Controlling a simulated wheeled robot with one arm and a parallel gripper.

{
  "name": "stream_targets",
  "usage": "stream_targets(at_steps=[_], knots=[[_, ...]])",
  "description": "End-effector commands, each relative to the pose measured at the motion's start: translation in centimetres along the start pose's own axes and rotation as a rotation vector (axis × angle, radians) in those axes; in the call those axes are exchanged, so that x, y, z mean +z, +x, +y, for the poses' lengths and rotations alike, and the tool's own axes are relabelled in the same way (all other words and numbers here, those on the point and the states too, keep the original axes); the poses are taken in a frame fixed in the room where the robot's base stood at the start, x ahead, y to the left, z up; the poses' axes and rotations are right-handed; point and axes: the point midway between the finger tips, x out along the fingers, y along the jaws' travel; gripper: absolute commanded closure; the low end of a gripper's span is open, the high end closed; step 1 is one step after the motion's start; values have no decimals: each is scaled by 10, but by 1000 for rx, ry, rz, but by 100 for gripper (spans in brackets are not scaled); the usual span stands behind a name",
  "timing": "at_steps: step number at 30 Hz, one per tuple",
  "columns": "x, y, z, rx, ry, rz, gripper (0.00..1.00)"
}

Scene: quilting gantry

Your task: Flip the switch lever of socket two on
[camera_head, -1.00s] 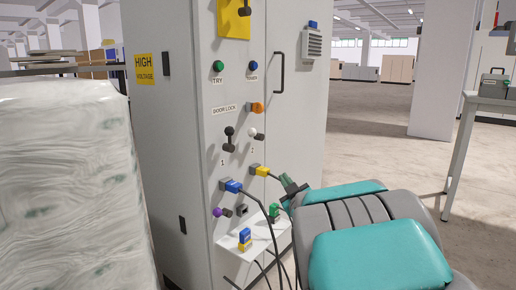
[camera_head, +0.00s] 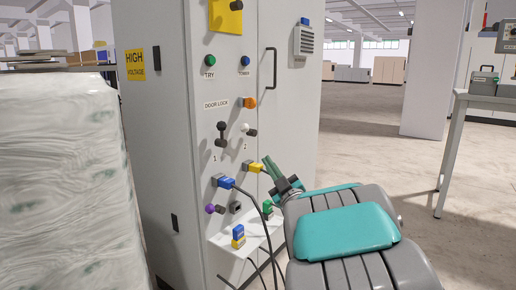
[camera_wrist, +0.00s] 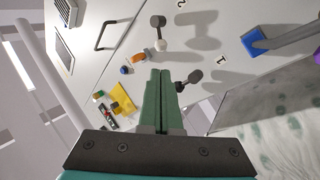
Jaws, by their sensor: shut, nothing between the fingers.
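The lever of socket two (camera_head: 251,131) sits above the printed 2 on the grey cabinet. It has a white base and a dark knob sticking out to the right. The wrist view shows the lever (camera_wrist: 158,21) above the fingertips, apart from them. Lever one (camera_head: 221,134), all dark, is to its left and also shows in the wrist view (camera_wrist: 189,80), right of the fingers. My gripper (camera_head: 267,161) is shut and empty, below lever two and beside the yellow plug (camera_head: 252,167). In the wrist view its green fingers (camera_wrist: 159,73) lie together.
A blue plug (camera_head: 224,182) with a dark cable sits below lever one. An orange knob (camera_head: 249,103) is above lever two. A small shelf (camera_head: 222,241) juts out below.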

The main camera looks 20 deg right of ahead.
Motion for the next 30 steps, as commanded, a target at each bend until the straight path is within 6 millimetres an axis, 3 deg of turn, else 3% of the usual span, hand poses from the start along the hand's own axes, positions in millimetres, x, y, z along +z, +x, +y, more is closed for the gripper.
stream_targets(at_steps=[21,30], knots=[[0,111,-1,0,1,4,100],[0,133,0,1,0,1,100]])
